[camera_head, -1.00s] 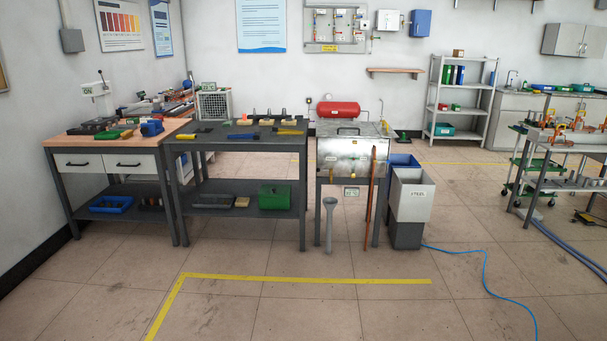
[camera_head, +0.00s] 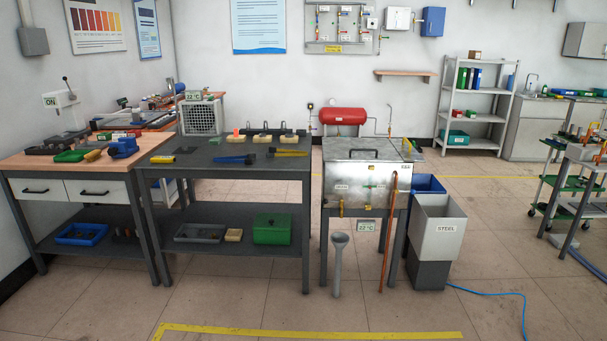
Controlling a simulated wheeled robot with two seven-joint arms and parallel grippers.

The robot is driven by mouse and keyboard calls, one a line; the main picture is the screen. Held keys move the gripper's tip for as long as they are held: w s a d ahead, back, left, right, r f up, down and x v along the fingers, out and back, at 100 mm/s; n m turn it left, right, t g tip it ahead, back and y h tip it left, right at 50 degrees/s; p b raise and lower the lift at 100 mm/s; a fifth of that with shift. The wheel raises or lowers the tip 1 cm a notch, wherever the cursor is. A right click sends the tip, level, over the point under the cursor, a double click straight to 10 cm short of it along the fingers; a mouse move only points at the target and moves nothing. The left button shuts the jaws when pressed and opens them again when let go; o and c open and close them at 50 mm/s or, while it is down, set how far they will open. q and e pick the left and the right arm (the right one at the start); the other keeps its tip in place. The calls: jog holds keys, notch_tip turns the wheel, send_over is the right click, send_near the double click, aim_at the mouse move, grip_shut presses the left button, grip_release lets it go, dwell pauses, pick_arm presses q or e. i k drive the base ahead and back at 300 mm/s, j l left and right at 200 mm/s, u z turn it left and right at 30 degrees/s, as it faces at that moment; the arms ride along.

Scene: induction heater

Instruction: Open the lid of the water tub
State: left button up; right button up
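The water tub (camera_head: 365,187) is a box of shiny metal on dark legs, right of the middle in the head view. Its flat metal lid (camera_head: 372,149) is shut, with a dark handle (camera_head: 351,153) on top. A brass tap sits low on its front left, and a small 22 °C display hangs below. Neither of my grippers is in view.
A dark workbench (camera_head: 225,177) with tools stands close left of the tub. A STEEL bin (camera_head: 438,228) and a blue bin stand at its right. A copper-coloured rod (camera_head: 388,230) and a grey funnel-topped post (camera_head: 338,262) stand before it. The floor ahead is clear.

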aim_at(335, 149)
jog(key=i, duration=1.45)
jog(key=i+z, duration=0.25)
jog(key=i, duration=0.25)
jog(key=i+j+z, duration=0.25)
jog(key=i, duration=0.2)
jog(key=i+j+z, duration=0.3)
jog(key=i, duration=0.2)
